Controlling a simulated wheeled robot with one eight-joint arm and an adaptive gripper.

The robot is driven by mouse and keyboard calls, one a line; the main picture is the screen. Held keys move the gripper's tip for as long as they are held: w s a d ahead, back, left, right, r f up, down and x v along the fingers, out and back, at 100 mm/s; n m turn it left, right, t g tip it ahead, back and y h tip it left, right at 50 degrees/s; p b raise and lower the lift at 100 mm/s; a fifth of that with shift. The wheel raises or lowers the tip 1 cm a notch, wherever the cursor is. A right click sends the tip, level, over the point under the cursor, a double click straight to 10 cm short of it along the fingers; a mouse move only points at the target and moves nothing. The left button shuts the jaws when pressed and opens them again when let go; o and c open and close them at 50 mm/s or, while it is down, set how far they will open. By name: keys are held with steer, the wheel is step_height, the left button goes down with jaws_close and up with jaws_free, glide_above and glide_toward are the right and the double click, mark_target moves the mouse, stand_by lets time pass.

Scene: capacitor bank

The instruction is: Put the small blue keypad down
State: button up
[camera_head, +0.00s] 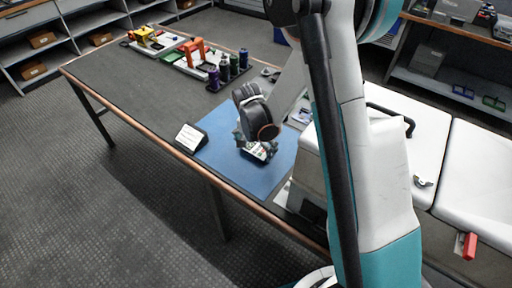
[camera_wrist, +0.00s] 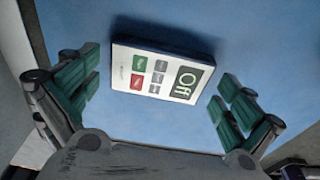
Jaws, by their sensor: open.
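The small keypad (camera_wrist: 160,74) lies face up on the blue mat (camera_wrist: 255,30). It has a white face with a dark display, red, green and grey buttons, and dark blue sides. In the head view the keypad (camera_head: 260,152) is partly covered by my gripper (camera_head: 257,146), which is right above it. In the wrist view my gripper (camera_wrist: 158,98) is open, with its green finger pads apart on either side of the keypad. A gap of blue mat shows between the pads and the keypad.
A white sign with a dark stand (camera_head: 190,137) is at the mat's left edge. Purple, green and blue cylinders (camera_head: 228,69) stand on a dark tray farther back. An orange frame (camera_head: 195,51) and a yellow part (camera_head: 146,35) are beyond. The table's left front (camera_head: 125,85) is clear.

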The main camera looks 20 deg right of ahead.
mark_target(253, 153)
step_height(253, 153, up, 12)
steer(key=s+a+p, duration=0.1)
steer(key=p, duration=0.3)
steer(key=shift+a+p, duration=0.25)
steer(key=shift+p, duration=0.1)
